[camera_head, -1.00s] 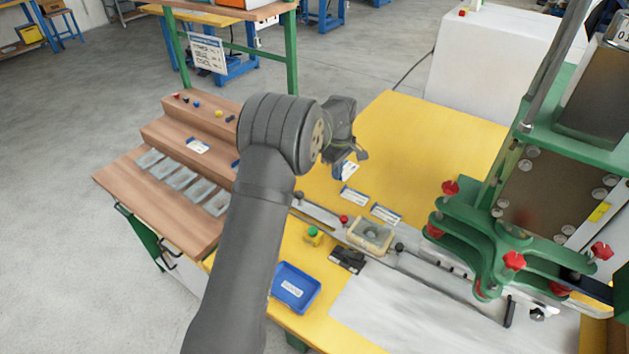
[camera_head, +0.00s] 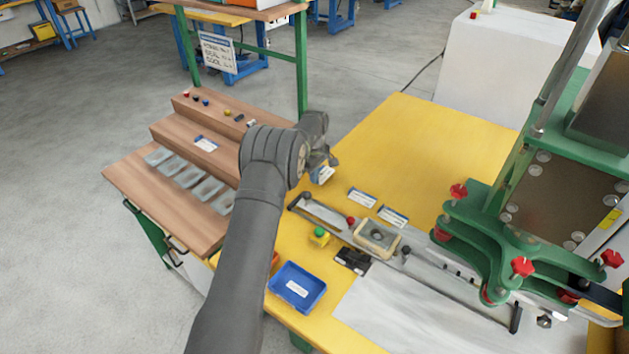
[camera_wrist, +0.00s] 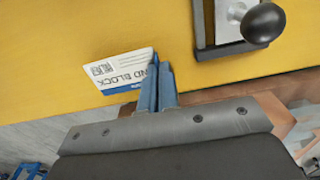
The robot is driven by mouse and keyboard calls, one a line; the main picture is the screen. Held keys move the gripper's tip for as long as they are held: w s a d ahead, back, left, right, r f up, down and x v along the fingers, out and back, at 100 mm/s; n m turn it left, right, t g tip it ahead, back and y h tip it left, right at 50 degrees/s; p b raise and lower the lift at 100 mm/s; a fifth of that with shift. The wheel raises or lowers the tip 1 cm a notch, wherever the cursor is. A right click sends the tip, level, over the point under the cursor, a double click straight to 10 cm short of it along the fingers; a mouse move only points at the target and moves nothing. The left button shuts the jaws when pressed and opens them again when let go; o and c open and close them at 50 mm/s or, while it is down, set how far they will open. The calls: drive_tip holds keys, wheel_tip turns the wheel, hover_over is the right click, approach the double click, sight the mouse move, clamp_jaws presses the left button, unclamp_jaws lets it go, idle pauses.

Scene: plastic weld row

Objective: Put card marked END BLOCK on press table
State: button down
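My gripper (camera_head: 322,160) is near the left edge of the yellow press table (camera_head: 425,135). The card marked END BLOCK (camera_wrist: 125,72) is white with a blue strip and a square code. My gripper's blue fingers (camera_wrist: 160,75) are shut on one end of it and hide its first letter. The card also shows under my gripper in the head view (camera_head: 322,175). It is over the yellow surface near the edge; I cannot tell whether it touches the table.
Two other cards (camera_head: 362,197) (camera_head: 392,216) lie on the table right of my gripper. A rail with a black knob (camera_wrist: 263,22), a boxed part (camera_head: 377,238), a green button (camera_head: 319,237) and a blue tray (camera_head: 297,287) are nearby. The green press (camera_head: 500,235) stands right. The far tabletop is clear.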

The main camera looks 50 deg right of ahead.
drive_tip(key=shift+f, duration=1.15)
drive_tip(key=shift+f, duration=0.2)
drive_tip(key=c, duration=1.7)
unclamp_jaws()
wheel_tip(320, 180, up, 12)
drive_tip(key=shift+r, duration=0.2)
